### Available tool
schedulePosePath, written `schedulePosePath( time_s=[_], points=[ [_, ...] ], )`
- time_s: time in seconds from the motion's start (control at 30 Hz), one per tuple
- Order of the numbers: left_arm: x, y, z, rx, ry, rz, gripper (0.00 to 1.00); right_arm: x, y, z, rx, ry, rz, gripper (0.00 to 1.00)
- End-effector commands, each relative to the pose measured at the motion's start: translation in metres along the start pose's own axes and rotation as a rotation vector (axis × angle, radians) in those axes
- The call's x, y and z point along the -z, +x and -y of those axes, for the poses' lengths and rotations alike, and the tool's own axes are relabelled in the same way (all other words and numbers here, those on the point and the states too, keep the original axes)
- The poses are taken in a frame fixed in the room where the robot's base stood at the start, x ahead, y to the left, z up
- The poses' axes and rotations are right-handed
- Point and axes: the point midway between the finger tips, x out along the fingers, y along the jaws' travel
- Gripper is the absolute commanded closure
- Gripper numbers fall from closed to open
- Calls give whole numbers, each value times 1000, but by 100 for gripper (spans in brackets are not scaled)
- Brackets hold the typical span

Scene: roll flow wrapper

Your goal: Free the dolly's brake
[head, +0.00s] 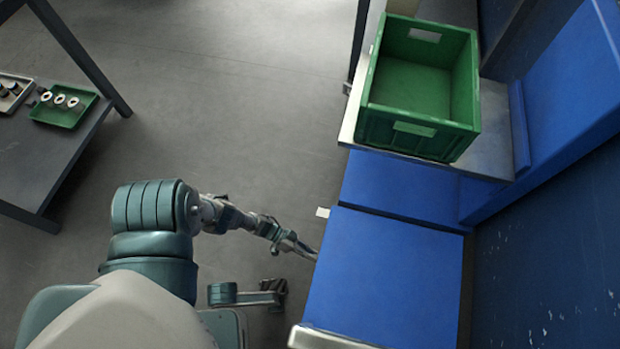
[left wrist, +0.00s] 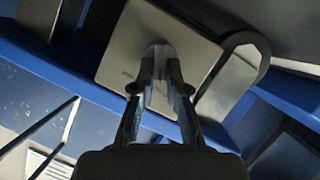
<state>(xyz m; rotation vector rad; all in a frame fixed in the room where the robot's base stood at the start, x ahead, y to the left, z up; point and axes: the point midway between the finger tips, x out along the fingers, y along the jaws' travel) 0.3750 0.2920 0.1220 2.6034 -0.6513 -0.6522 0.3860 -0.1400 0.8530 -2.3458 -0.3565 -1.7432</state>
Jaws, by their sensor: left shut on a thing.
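My left gripper (head: 312,254) reaches in from the left, with its tips at the left edge of a blue body (head: 385,275). In the left wrist view, its two fingers (left wrist: 160,65) are closed together on a small grey part at the middle of a square metal plate (left wrist: 165,30). I cannot tell for sure whether this part is the dolly's brake, since the fingers cover most of it. A rounded dark part with a pale face (left wrist: 235,75), perhaps a wheel, is right of the plate. Blue rails (left wrist: 80,85) run behind.
A green crate (head: 388,112) stands on a metal shelf at the top. Blue machine panels (head: 575,75) close off the right side. A dark table (head: 40,160) with a green tray (head: 75,120) of parts is at the left. The grey floor between is clear.

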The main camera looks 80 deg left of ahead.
Motion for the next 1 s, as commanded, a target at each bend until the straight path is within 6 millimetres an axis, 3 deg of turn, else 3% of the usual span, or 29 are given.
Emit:
schedulePosePath(
  time_s=[0.67, 0.7, 0.8, 1.0],
  points=[
    [4, 6, 2, -22, -60, -9, 100, 0, 0, 0, 0, 0, -1, 60],
    [5, 6, 2, -22, -60, -9, 82, 0, 0, 0, 0, 0, -1, 60],
    [5, 6, 2, -23, -60, -10, 61, 0, 0, 0, 0, 0, -2, 60],
    [4, 4, 2, -24, -59, -9, 61, 0, 0, 0, 0, 0, -2, 60]
  ],
)
